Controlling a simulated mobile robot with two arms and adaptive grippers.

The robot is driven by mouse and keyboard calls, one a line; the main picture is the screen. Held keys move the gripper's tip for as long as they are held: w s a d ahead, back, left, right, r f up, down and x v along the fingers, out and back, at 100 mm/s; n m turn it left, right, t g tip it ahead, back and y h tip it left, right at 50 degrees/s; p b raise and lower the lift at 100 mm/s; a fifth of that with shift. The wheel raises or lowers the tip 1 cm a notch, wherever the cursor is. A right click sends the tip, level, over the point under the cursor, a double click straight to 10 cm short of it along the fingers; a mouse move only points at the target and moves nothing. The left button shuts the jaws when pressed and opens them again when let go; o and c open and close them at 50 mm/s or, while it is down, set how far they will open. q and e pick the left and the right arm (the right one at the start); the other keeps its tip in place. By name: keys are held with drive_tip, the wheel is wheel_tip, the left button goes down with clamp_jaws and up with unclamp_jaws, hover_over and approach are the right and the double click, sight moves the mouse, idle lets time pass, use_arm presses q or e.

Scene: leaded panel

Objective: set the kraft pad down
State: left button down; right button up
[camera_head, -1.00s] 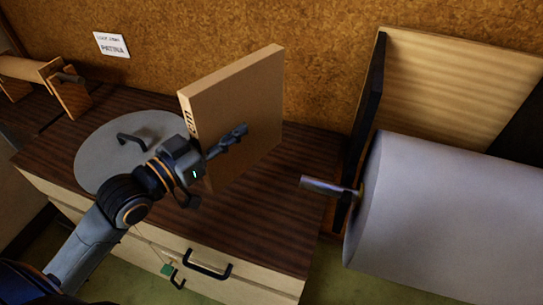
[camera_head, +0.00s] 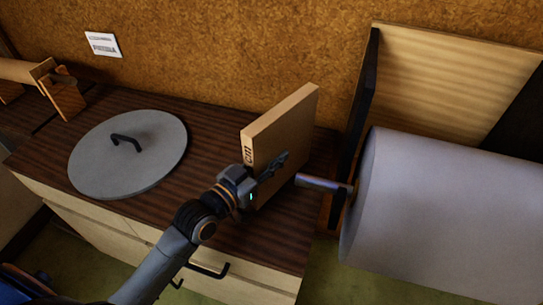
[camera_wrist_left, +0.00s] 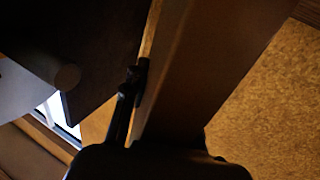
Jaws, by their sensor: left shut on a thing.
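The kraft pad (camera_head: 284,138) is a flat brown slab standing on edge, with dark print on its narrow near end. It is over the right part of the dark wood cabinet top (camera_head: 215,190). My left gripper (camera_head: 274,168) is shut on the pad at its lower near side. In the left wrist view the pad (camera_wrist_left: 205,65) runs up from the gripper (camera_wrist_left: 132,100) as a dark brown slab. I cannot tell whether the pad's lower edge touches the top. My right gripper is not in view.
A round grey lid (camera_head: 130,165) with a black handle lies on the cabinet top to the left. A large pale roll (camera_head: 450,205) with a metal spindle (camera_head: 323,184) stands close on the right. A cork wall (camera_head: 230,50) is behind.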

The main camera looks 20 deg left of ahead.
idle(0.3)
use_arm(q)
drive_tip(key=c, duration=1.5)
unclamp_jaws()
drive_tip(key=shift+f, duration=0.25)
drive_tip(key=o, duration=0.4)
drive_tip(key=shift+r, duration=0.1)
drive_tip(key=shift+o, duration=0.2)
drive_tip(key=b+v, duration=0.1)
drive_tip(key=v, duration=1.1)
drive_tip(key=shift+s+a, duration=0.1)
